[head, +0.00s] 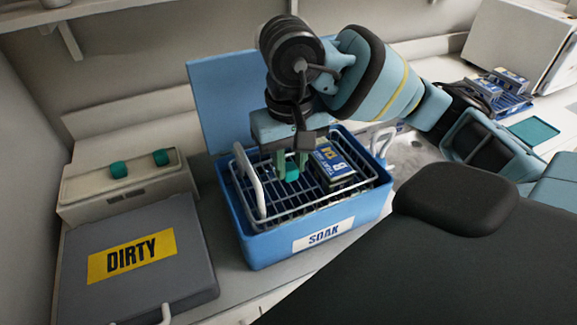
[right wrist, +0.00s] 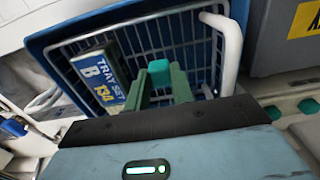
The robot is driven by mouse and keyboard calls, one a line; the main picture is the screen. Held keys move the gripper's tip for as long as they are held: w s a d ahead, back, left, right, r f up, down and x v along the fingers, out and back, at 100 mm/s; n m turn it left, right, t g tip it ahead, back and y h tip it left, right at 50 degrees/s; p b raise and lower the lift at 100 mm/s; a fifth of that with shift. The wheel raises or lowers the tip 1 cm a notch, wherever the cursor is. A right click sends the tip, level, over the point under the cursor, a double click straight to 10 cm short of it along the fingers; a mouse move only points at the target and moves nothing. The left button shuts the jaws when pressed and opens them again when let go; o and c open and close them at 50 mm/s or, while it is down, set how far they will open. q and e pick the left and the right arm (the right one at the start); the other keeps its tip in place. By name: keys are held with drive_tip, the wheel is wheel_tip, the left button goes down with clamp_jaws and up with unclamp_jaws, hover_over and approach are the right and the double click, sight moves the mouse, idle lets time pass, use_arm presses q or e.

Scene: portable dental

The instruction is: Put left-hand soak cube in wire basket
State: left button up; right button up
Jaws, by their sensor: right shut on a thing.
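The wire basket (head: 262,206) sits inside the blue SOAK tub (head: 268,246); its wires and a white handle also show in the right wrist view (right wrist: 232,38). My right gripper (head: 291,166) points down over the left part of the basket, shut on a teal cube (head: 292,173). In the right wrist view the cube (right wrist: 159,66) sits between the green fingertips, with basket wires behind it. I cannot tell whether it touches the basket floor. Two more teal cubes, left (head: 119,170) and right (head: 161,157), sit on the beige unit. My left gripper is not in view.
A "TRAY SET B" box (head: 333,166) stands in the basket right of the gripper. The tub's blue lid (head: 222,100) stands upright behind. A grey DIRTY box (head: 190,265) is left, below the beige unit (head: 90,205). A sink (head: 415,158) lies right.

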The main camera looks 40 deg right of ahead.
sight(289, 165)
drive_tip(key=shift+w+d+f, duration=0.1)
drive_tip(key=shift+w+d, duration=0.25)
drive_tip(key=shift+w, duration=0.3)
drive_tip(key=shift+w+d+f, duration=0.1)
drive_tip(key=shift+w+f, duration=0.05)
drive_tip(key=shift+f, duration=0.15)
wheel_tip(289, 165, down, 2)
drive_tip(key=shift+f, duration=0.45)
drive_tip(key=shift+f, duration=0.1)
drive_tip(key=shift+f, duration=0.15)
drive_tip(key=o, duration=1)
drive_tip(key=shift+c, duration=0.2)
